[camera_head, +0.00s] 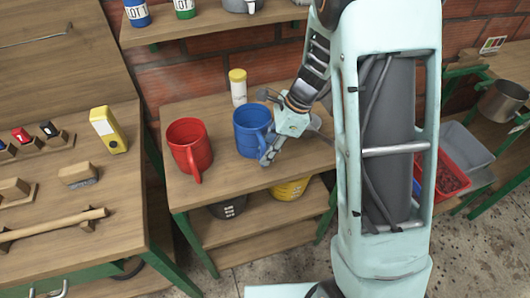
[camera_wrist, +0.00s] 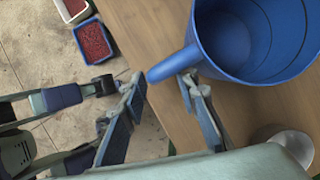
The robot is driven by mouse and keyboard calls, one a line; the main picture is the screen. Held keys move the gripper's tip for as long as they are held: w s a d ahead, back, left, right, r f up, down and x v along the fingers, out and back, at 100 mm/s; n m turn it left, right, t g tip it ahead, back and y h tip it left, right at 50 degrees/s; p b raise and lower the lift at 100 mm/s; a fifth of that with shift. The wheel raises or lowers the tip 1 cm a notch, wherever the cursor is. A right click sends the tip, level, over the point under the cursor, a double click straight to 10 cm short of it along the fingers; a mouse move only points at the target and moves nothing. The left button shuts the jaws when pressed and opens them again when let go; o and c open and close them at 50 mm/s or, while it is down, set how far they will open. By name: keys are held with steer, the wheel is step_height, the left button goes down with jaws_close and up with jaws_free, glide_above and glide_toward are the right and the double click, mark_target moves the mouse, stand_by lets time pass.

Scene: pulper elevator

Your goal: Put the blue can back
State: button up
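A blue can (camera_head: 251,133) with a handle stands upright on the wooden table (camera_head: 225,185), right of a red can (camera_head: 190,145) of like shape. In the wrist view the blue can (camera_wrist: 255,40) fills the upper right; it looks empty inside. Its handle (camera_wrist: 172,64) points toward my gripper (camera_wrist: 160,98). My gripper is open, its two fingers apart with the handle end at the gap between the tips. I cannot tell whether a finger touches it. In the head view my gripper (camera_head: 268,154) is at the can's lower right, partly hidden by my arm.
A white bottle with a yellow lid (camera_head: 238,87) stands behind the blue can. A small blue can labelled LOT 1 (camera_head: 137,13) is on the upper shelf (camera_head: 215,25). A dark pot (camera_head: 228,208) and yellow can (camera_head: 290,189) sit on the lower shelf. Red bin (camera_head: 450,172) at right.

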steer(key=p+v, duration=0.1)
steer(key=v, duration=0.9)
steer(key=shift+r, duration=0.3)
steer(key=shift+d, duration=0.15)
